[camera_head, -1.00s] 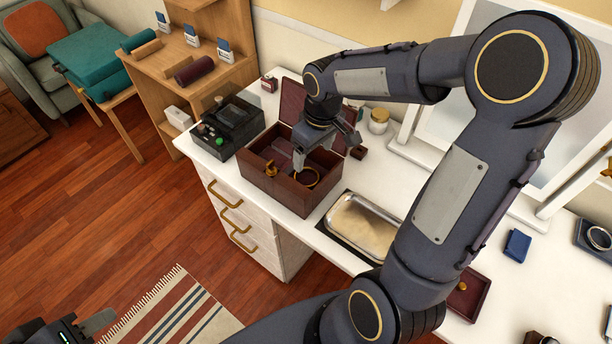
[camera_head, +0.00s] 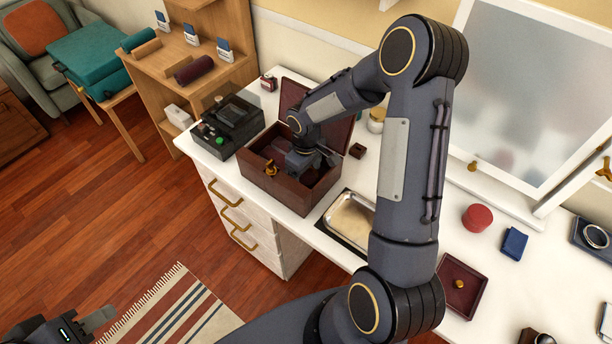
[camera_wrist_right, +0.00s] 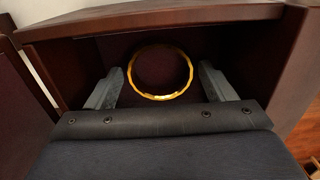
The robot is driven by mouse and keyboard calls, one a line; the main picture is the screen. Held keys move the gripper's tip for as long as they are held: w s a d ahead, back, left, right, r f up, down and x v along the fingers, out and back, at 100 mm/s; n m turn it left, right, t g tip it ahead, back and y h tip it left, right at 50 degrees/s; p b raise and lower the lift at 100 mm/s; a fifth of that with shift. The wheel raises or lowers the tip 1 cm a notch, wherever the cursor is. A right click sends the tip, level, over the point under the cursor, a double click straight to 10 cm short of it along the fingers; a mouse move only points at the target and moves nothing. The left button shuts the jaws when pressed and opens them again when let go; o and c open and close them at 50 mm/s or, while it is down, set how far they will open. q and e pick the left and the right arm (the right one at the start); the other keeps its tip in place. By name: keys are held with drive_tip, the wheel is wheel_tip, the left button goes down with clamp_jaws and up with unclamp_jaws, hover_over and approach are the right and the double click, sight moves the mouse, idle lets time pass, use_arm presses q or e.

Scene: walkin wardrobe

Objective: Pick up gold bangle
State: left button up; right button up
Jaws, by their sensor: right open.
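The gold bangle (camera_wrist_right: 160,97) is a thin faceted ring lying on the dark lining inside the dark red jewellery box (camera_head: 262,181). My right gripper (camera_head: 304,164) reaches down into the box. In the right wrist view its two fingers (camera_wrist_right: 160,74) are open, one on each side of the bangle, with a visible gap to it. The box lid (camera_head: 335,128) stands open at the back. My left gripper (camera_head: 88,322) is low at the left edge, partly cut off, away from the box.
The box walls are close around my right gripper. A black case (camera_head: 229,122) stands left of the box, a metal tray (camera_head: 350,222) right of it. A red tray (camera_head: 463,285), a red round item (camera_head: 477,218) and a mirror (camera_head: 520,90) are further right on the white dresser.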

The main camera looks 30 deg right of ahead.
drive_tip(key=shift+f, duration=0.1)
drive_tip(key=shift+c, duration=0.2)
drive_tip(key=c, duration=0.7)
